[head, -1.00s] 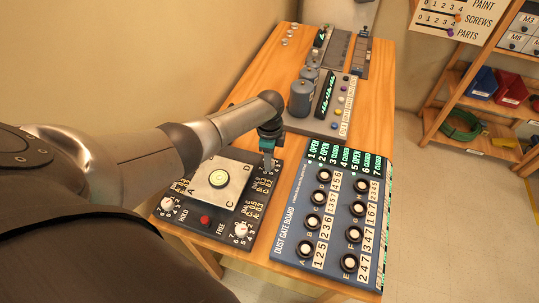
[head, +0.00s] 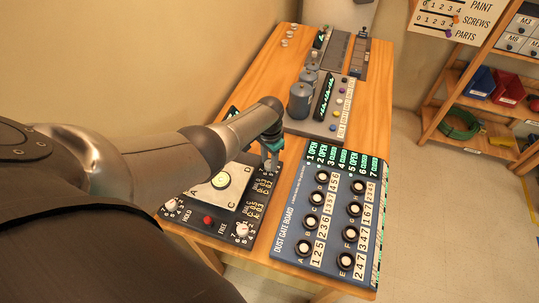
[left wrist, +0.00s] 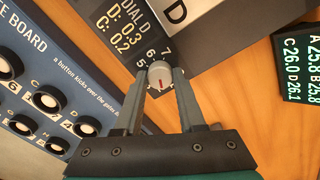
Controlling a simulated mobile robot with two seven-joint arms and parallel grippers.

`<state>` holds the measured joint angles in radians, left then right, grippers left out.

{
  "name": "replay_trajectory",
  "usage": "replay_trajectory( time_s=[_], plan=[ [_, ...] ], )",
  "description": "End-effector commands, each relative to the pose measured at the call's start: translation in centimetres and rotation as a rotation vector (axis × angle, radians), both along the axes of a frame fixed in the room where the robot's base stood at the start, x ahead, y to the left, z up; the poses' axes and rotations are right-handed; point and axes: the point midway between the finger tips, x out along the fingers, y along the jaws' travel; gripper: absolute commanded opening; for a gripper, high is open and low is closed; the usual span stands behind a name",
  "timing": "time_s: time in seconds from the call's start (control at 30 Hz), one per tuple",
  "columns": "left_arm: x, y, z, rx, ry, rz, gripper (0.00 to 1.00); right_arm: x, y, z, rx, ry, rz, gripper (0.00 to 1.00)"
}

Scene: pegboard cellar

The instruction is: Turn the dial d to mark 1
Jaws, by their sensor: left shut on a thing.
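Dial d (left wrist: 161,80) is a small pale round knob with a red line on its face, seen in the left wrist view. The numbers 5, 6 and 7 show beside its far side; mark 1 is not visible there. My left gripper (left wrist: 160,71) is shut on the dial, one finger on each side. In the head view my left gripper (head: 271,164) is at the far right corner of the dark dial panel (head: 226,228) and hides the dial. A display by the dial reads "D: 0.3" and "C: 0.2". My right gripper is not in view.
The dust gate board (head: 331,218) lies close to the right. Grey cylinders (head: 300,100) stand behind.

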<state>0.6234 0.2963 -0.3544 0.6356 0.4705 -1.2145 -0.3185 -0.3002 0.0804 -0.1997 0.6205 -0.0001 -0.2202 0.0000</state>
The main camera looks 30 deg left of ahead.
Motion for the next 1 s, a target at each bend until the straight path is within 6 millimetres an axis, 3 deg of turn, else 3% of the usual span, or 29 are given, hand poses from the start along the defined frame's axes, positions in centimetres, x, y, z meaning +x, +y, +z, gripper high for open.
replay_trajectory(
  time_s=[0.5,1.0],
  plan=[
    [-0.04,-0.01,0.05,0.000,0.002,0.437,0.00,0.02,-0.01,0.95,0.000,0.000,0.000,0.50],
    [-0.02,0.05,0.02,0.001,0.001,0.598,0.00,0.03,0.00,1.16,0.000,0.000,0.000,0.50]
  ],
)
